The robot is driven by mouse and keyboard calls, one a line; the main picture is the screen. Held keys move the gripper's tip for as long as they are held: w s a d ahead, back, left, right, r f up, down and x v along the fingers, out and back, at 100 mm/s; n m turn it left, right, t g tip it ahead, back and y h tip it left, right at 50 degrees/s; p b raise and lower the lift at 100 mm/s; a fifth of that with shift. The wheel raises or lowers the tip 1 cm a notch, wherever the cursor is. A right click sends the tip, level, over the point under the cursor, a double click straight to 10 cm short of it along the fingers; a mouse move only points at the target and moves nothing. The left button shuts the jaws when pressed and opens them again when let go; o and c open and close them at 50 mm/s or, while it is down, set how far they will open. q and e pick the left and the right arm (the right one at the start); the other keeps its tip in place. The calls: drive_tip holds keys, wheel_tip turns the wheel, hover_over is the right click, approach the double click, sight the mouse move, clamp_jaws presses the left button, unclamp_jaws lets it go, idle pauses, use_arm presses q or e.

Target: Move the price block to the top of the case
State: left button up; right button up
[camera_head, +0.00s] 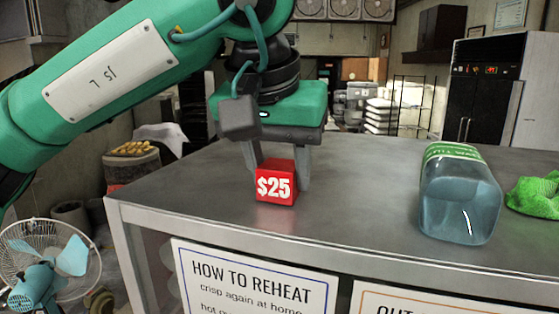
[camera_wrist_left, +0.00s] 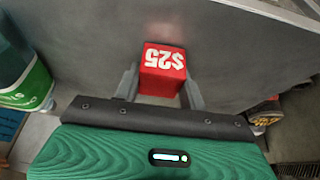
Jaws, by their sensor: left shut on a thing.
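The price block (camera_head: 276,184) is a small red cube marked "$25" in white. It is at the left part of the case top (camera_head: 345,190), a grey metal surface, near the front edge. My left gripper (camera_head: 278,178) comes down from above, with a finger on each side of the block, shut on it. In the left wrist view, the block (camera_wrist_left: 163,70) sits between the two fingers (camera_wrist_left: 160,90), with the grey surface behind it. I cannot tell whether the block's underside touches the case top. My right gripper is not in view.
A clear bottle (camera_head: 459,205) with a green label lies on the case top to the right, beside a green cloth (camera_head: 536,195). Signs (camera_head: 254,283) hang on the case front. A fan (camera_head: 45,268) stands at the lower left. The case top between block and bottle is clear.

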use_arm(q)
drive_tip(key=shift+f, duration=0.15)
drive_tip(key=o, duration=1)
drive_tip(key=shift+r, duration=0.2)
drive_tip(key=shift+s+r, duration=0.1)
drive_tip(key=shift+r, duration=0.1)
drive_tip(key=shift+b+v, duration=1.1)
drive_tip(key=shift+v, duration=4.65)
